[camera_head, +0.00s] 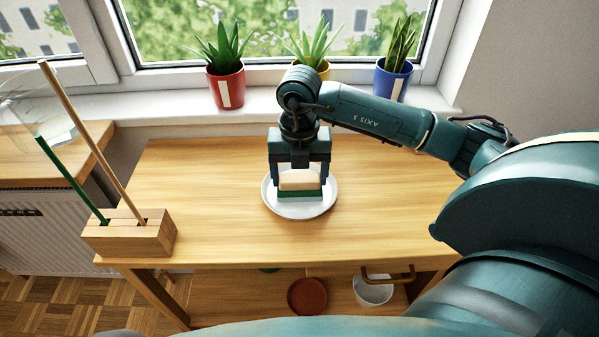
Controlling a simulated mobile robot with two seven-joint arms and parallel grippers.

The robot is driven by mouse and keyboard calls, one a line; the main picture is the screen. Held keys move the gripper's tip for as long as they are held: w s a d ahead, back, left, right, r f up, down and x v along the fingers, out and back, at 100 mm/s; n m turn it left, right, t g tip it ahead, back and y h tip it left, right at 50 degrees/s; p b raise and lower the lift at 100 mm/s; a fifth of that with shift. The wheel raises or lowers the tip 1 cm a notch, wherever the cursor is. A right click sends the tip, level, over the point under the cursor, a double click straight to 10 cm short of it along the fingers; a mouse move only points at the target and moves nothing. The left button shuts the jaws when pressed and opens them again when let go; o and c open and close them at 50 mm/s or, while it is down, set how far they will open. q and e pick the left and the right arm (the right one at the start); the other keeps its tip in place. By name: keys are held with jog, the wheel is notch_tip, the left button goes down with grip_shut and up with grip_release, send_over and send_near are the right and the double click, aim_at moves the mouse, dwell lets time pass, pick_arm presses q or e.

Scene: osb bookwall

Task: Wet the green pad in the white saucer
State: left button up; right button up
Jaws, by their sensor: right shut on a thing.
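The white saucer (270,202) is on the wooden table, near the middle of the view. My right gripper (300,182) points down over it and is shut on the pad (300,194), one finger at each side. The pad has a beige upper part and a green underside. It is level and inside the outline of the saucer's rim. I cannot tell whether its underside touches the saucer or whether there is water in it. My left gripper is not in view.
A wooden block (130,236) holding a green stick and a tall wooden stick stands at the table's left end. Potted plants in red (226,90), yellow and blue (391,82) line the windowsill behind. A brown dish (307,296) and white pot (373,290) sit on the lower shelf.

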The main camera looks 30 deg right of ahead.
aim_at(299, 177)
jog(key=shift+r, duration=0.15)
jog(key=shift+r+p, duration=1.9)
jog(key=shift+r, duration=0.5)
jog(key=shift+r, duration=0.1)
dwell(0.6)
notch_tip(299, 177, up, 4)
jog(key=p, duration=0.2)
jog(key=shift+p, duration=0.4)
dwell(0.4)
